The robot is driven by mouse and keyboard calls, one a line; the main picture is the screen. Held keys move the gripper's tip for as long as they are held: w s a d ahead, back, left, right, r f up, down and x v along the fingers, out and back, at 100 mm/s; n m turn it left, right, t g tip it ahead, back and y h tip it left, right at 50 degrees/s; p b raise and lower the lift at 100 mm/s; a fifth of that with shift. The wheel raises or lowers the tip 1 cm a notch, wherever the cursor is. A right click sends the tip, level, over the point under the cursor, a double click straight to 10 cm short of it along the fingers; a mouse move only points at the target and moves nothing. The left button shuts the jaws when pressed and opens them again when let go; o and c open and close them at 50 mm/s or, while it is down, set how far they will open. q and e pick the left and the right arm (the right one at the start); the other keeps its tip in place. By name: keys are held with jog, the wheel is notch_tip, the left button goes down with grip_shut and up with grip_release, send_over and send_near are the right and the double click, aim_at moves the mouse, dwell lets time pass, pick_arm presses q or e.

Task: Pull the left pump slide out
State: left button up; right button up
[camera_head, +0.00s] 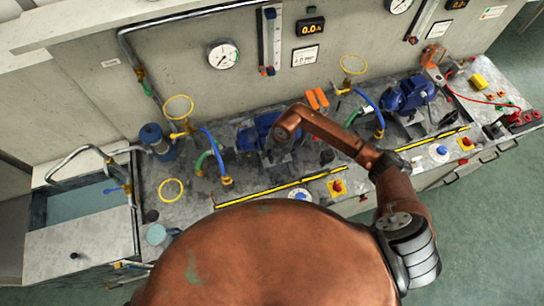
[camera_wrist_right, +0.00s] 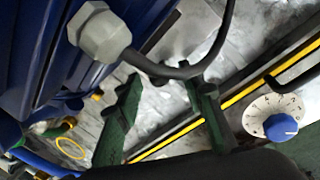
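The left blue pump (camera_head: 258,131) stands on the grey bench, partly covered by my copper right arm. A yellow-and-black striped strip (camera_head: 264,188) runs along the bench in front of it; the strip also shows in the right wrist view (camera_wrist_right: 240,96). My right gripper (camera_wrist_right: 163,85) is low beside the pump's blue body (camera_wrist_right: 40,60). Its two dark green fingers are apart, with bare grey surface visible between them. A black curved cable or bar (camera_wrist_right: 180,70) passes by the fingertips; I cannot tell whether they touch it. The slide itself is not clearly distinguishable. My left gripper is out of view.
A white dial with a blue knob (camera_wrist_right: 271,117) is close right of the fingers. Yellow hoops, blue hoses and a blue cylinder (camera_head: 158,139) crowd the left side. A second blue pump (camera_head: 406,95) stands to the right. A red emergency button (camera_head: 338,186) is in front.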

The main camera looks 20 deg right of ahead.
jog(key=c, duration=0.8)
grip_shut()
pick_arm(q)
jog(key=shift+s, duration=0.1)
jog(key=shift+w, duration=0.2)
